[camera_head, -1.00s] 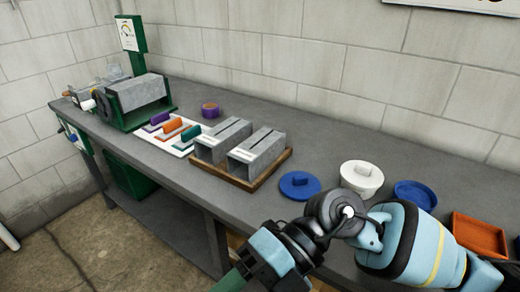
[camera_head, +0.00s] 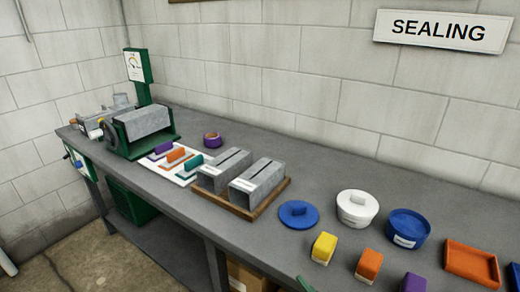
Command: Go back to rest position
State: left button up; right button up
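Neither of my grippers shows in the head view now, and no arm reaches over the bench. The grey workbench (camera_head: 330,165) stands in front of me against the block wall. On it two grey duct pieces (camera_head: 257,183) lie side by side in a wooden tray (camera_head: 238,207). A white board (camera_head: 170,173) to their left carries a purple, an orange and a teal handled piece.
A green machine (camera_head: 150,147) holds a grey duct at the left. A blue lid (camera_head: 299,214), white pot (camera_head: 356,208), blue tub (camera_head: 408,229) and orange tray (camera_head: 470,260) stand at right. Yellow (camera_head: 323,247), orange (camera_head: 368,264) and purple (camera_head: 412,283) blocks line the front edge.

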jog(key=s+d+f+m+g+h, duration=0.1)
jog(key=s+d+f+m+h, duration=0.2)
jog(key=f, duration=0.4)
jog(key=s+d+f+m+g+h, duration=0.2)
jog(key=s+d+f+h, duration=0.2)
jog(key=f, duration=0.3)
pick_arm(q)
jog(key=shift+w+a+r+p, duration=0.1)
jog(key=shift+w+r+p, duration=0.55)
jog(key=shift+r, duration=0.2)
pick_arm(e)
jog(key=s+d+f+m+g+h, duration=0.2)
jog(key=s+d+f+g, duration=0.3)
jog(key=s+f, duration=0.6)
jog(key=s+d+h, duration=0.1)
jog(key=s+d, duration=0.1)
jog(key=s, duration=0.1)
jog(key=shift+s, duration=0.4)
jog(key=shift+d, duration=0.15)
